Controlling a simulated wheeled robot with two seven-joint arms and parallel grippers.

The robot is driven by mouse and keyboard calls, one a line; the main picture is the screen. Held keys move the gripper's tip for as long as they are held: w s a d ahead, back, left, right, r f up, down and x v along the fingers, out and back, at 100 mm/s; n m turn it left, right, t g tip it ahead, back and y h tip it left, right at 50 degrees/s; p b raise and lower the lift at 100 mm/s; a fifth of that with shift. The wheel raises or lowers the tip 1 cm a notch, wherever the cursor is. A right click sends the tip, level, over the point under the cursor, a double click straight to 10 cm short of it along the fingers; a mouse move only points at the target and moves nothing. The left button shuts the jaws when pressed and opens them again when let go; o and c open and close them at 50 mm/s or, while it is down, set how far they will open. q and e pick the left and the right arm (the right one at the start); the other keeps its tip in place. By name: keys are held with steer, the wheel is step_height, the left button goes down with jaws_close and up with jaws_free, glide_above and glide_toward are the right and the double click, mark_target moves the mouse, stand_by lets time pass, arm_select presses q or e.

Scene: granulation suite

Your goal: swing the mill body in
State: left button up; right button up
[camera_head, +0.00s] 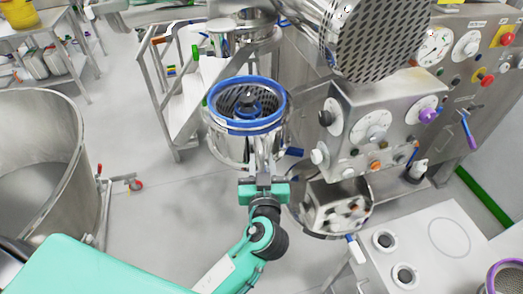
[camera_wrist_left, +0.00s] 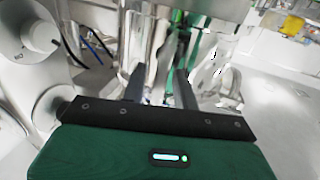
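The mill body looks to be the round steel housing (camera_head: 225,143) with a blue ring (camera_head: 218,113) around its open top, in the middle of the head view. My left gripper (camera_head: 263,162) is at its front side, below the rim, fingers pointing at it. In the left wrist view the two dark fingers (camera_wrist_left: 160,88) stand apart with bright metal between or behind them. I cannot tell whether they press on that metal or whether they touch the housing. My right gripper is not in view.
A control box with dials (camera_head: 372,125) stands close to the right of the housing, under a perforated steel drum (camera_head: 380,40). A large steel bowl (camera_head: 40,150) is at the left. Steel steps (camera_head: 175,100) stand behind.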

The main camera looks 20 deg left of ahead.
arm_select(q)
steer(key=shift+c, duration=0.2)
jaws_close()
